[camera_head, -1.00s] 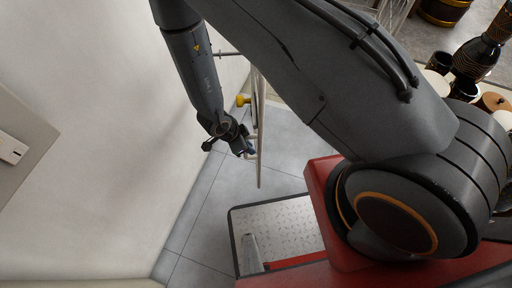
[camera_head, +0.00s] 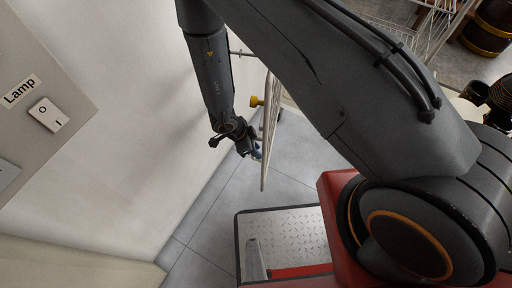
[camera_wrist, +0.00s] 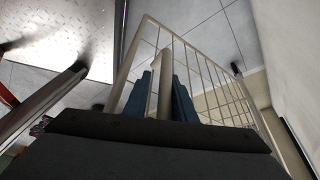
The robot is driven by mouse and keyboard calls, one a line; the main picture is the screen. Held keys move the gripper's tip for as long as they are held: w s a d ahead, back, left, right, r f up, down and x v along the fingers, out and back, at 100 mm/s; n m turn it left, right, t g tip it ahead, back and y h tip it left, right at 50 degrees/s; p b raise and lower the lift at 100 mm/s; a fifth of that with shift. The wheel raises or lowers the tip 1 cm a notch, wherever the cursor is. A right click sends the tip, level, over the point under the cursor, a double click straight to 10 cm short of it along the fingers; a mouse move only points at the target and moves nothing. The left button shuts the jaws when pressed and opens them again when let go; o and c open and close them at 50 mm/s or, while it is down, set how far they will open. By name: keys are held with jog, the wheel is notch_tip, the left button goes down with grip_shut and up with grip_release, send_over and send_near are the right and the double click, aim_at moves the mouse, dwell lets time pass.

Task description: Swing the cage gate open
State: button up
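The cage gate (camera_head: 267,135) is a pale wire panel in a beige frame, seen nearly edge-on in the head view. In the wrist view the gate (camera_wrist: 128,65) spreads behind the fingers with its thin bars, standing out over the floor. My gripper (camera_head: 254,152) is at the gate's left face, near its lower end in the head picture. In the wrist view the blue fingers of my gripper (camera_wrist: 162,98) lie on both sides of a beige upright handle (camera_wrist: 163,75), with little or no gap. The fingertips' contact is partly hidden.
A white wall (camera_head: 130,130) runs close on the left, with a lamp switch (camera_head: 45,114) on a grey panel. A yellow knob (camera_head: 256,101) is beside the gate. Drums (camera_head: 490,30) stand at upper right. Grey floor (camera_head: 290,155) is clear below the gate.

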jog(key=shift+w, duration=0.1)
dwell(0.3)
jog(key=shift+r, duration=0.25)
jog(key=v, duration=0.7)
jog(key=shift+r, duration=0.15)
jog(key=shift+a, duration=0.15)
